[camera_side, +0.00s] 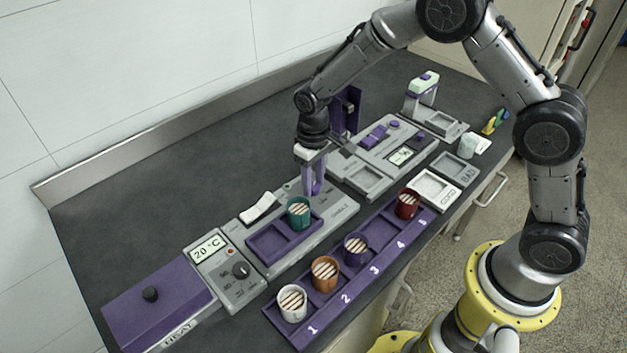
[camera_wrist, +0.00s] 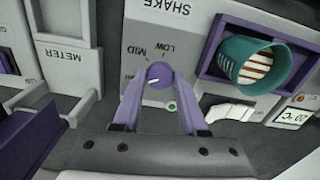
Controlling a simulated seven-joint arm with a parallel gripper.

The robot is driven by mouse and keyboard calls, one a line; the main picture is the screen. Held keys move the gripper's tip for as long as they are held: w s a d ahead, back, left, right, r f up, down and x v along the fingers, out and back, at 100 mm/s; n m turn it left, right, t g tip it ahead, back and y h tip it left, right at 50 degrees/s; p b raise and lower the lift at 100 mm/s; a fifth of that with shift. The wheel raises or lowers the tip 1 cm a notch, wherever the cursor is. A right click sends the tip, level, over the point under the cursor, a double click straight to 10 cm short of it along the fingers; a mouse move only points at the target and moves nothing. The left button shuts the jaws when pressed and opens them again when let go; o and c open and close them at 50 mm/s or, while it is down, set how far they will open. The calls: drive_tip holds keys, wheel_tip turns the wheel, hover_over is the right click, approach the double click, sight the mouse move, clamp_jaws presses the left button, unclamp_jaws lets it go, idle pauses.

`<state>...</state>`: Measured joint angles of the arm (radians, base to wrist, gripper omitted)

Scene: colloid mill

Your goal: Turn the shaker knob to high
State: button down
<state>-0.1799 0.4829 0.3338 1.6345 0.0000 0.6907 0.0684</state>
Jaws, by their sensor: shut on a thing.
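The shaker knob (camera_wrist: 161,70) is a round purple knob with a white pointer line, on the grey shaker panel (camera_wrist: 196,62) in the wrist view. Its pointer is toward the picture's left, beyond the MID label counted from LOW. No HIGH label can be read; that spot is near my left finger. My gripper (camera_wrist: 158,78) is shut on the knob, one purple finger on each side. In the side view my gripper (camera_side: 313,180) reaches straight down to the shaker (camera_side: 338,212), and the knob is hidden there.
A green cup (camera_side: 299,213) with striped contents stands in the shaker's purple tray (camera_side: 266,245), close to my gripper. A white rocker switch (camera_side: 258,207) is to the left. A purple rack (camera_side: 387,247) with several cups lies in front. A meter (camera_side: 380,155) stands to the right.

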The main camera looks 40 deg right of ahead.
sight(314, 185)
drive_tip(key=shift+n, duration=0.3)
drive_tip(key=shift+c, duration=2.2)
unclamp_jaws()
drive_tip(key=shift+r, duration=0.1)
wheel_tip(314, 185, up, 14)
